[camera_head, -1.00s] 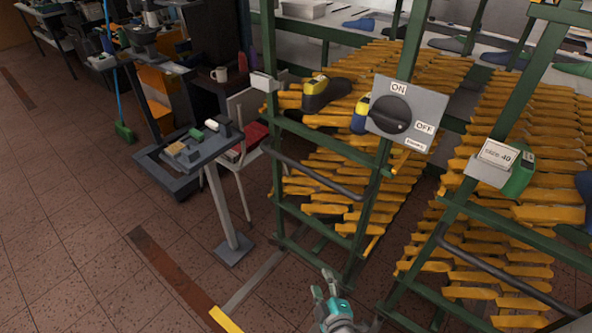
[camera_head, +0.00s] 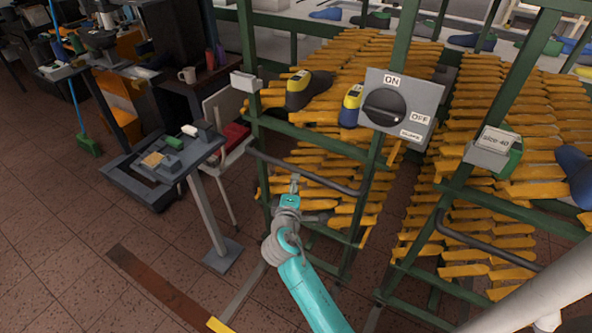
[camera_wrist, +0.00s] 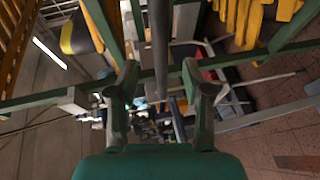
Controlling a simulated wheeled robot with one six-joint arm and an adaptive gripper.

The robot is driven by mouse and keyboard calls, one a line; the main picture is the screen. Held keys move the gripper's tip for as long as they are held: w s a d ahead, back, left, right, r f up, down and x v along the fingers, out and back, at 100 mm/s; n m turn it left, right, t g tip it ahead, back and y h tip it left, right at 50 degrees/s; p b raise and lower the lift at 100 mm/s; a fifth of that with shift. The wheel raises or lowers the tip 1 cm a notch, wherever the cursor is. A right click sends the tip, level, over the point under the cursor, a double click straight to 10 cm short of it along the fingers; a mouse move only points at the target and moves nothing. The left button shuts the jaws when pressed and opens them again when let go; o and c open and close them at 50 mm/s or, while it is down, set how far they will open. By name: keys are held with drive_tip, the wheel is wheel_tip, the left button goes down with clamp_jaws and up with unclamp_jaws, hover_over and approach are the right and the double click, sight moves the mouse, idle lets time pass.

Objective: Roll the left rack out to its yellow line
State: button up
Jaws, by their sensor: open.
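The left rack (camera_head: 315,132) has a green frame with rows of orange-yellow shoe lasts. A dark grey handle bar (camera_head: 330,184) crosses its front. My gripper (camera_head: 294,183) is in front of this handle, close to its left half. In the wrist view, my gripper (camera_wrist: 160,80) is open and the dark bar (camera_wrist: 160,45) lines up between its two fingers. No finger is clearly closed on it, and I cannot tell how deep the bar sits. A yellow line (camera_head: 217,325) marks the floor at the bottom, in front of the rack, partly cut off by the frame edge.
A second green rack (camera_head: 447,207) stands to the right, with its own handle. A grey ON/OFF switch box (camera_head: 400,107) hangs at the left rack's right post. A grey pedestal table (camera_head: 212,210) stands close on the left. Brown floor left of the yellow line is clear.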

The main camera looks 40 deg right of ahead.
sight(298, 171)
drive_tip(key=x, duration=0.9)
drive_tip(key=shift+s, duration=0.1)
drive_tip(key=shift+f, duration=0.1)
clamp_jaws()
